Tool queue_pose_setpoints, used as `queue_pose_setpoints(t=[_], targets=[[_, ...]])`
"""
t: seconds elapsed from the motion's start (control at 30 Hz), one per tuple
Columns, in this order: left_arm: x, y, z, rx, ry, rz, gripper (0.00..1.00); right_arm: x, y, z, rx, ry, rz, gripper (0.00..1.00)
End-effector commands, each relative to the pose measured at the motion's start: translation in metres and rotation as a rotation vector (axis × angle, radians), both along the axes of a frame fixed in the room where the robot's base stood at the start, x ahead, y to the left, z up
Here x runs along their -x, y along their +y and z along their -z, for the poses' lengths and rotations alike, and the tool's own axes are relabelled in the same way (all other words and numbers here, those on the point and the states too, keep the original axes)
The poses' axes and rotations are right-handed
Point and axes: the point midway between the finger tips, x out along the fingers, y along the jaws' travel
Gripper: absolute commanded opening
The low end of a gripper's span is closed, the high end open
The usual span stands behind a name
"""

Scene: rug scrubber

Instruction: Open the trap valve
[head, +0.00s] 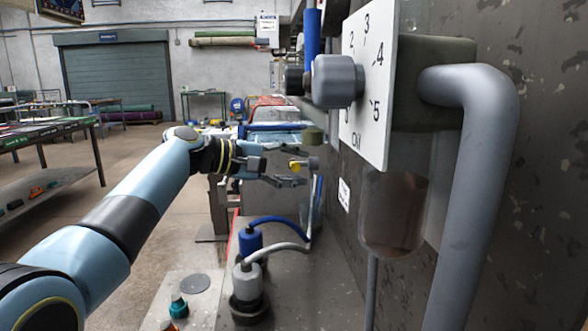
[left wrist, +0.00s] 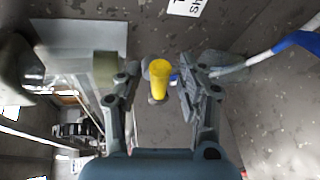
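The trap valve appears as a small yellow handle (head: 296,166) on a fitting by the dark wall, beyond the dial plate. In the left wrist view the yellow handle (left wrist: 159,77) stands between the two fingers of my left gripper (left wrist: 158,88), with gaps visible on both sides. My left gripper (head: 284,170) is open around the handle and does not visibly grip it. The grey fitting behind the handle is partly hidden. My right gripper is in neither view.
A white numbered dial plate (head: 374,80) with a grey knob (head: 337,81), a clear bowl (head: 394,210) and a thick grey pipe (head: 480,170) fill the near right. Blue and grey hoses rise from capped fittings (head: 248,281) below.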

Motion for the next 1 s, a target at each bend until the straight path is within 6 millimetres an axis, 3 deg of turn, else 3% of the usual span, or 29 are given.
queue_pose_setpoints(t=[0.27,0.57,1.0], targets=[[-0.0009,-0.0012,0.0003,0.000,0.000,-0.001,0.39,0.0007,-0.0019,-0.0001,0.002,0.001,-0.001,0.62],[-0.0008,-0.0009,0.0003,0.000,0.000,-0.001,0.00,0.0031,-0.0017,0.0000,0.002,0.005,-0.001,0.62],[-0.0010,-0.0007,-0.0024,0.003,0.021,0.000,0.00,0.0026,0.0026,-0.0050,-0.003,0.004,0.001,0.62]])
